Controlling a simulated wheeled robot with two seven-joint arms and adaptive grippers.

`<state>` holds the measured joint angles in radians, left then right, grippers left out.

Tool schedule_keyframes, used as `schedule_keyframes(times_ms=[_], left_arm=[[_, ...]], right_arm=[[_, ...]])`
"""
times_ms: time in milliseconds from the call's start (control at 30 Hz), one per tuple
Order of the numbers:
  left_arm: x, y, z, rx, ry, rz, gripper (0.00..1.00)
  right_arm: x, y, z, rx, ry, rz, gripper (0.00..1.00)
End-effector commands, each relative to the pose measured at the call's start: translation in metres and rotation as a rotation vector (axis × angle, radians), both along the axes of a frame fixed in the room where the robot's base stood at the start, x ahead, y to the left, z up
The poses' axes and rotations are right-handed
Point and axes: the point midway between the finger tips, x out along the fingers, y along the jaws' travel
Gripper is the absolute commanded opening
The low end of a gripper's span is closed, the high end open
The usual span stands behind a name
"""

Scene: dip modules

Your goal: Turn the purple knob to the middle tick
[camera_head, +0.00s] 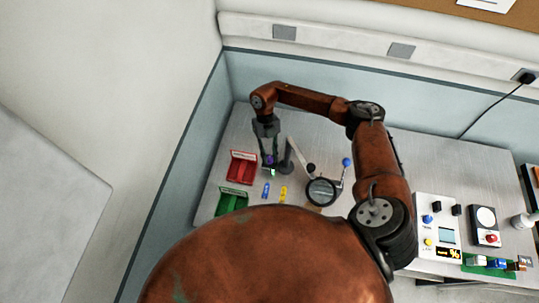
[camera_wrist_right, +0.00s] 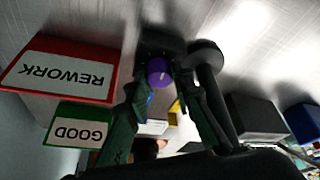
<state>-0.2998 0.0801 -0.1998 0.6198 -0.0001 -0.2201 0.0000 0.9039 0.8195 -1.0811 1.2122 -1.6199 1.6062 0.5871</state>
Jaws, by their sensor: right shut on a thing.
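The purple knob (camera_wrist_right: 159,72) shows as a round purple face between my right fingertips in the right wrist view. In the head view only a small bit of purple (camera_head: 269,160) shows at the tips. My right gripper (camera_head: 270,156) points down at the table beside the red bin; it also shows in the wrist view (camera_wrist_right: 170,80). Its fingers are shut on the purple knob. The tick marks and the knob's pointer cannot be made out. My left gripper is not in view.
A red REWORK bin (camera_head: 242,168) and a green GOOD bin (camera_head: 231,203) stand left of the gripper. Blue (camera_head: 266,190) and yellow (camera_head: 283,193) pieces lie nearby. A round magnifier (camera_head: 321,191) stands to the right. A white panel (camera_head: 436,226) with knobs is farther right.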

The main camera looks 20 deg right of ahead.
Motion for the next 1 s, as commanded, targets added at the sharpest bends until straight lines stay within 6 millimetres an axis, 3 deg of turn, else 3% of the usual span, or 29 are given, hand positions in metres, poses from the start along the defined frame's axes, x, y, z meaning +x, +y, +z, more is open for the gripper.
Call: schedule_keyframes(times_ms=[433, 467, 500, 700, 1000], left_arm=[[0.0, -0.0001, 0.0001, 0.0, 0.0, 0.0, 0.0], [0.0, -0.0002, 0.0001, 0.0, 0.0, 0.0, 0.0], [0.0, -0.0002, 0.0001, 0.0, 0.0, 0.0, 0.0], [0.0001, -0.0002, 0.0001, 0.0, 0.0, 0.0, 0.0], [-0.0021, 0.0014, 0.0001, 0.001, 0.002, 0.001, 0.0]], right_arm=[[-0.0001, 0.0004, -0.0012, 0.001, -0.001, -0.009, 0.0], [-0.0001, 0.0004, -0.0012, 0.001, -0.001, -0.009, 0.23], [-0.0001, 0.0004, -0.0012, 0.001, -0.001, -0.009, 0.26], [-0.0002, 0.0002, -0.0007, 0.0, -0.001, -0.009, 0.39], [0.0009, -0.0002, 0.0015, 0.0, -0.002, -0.009, 0.39]])
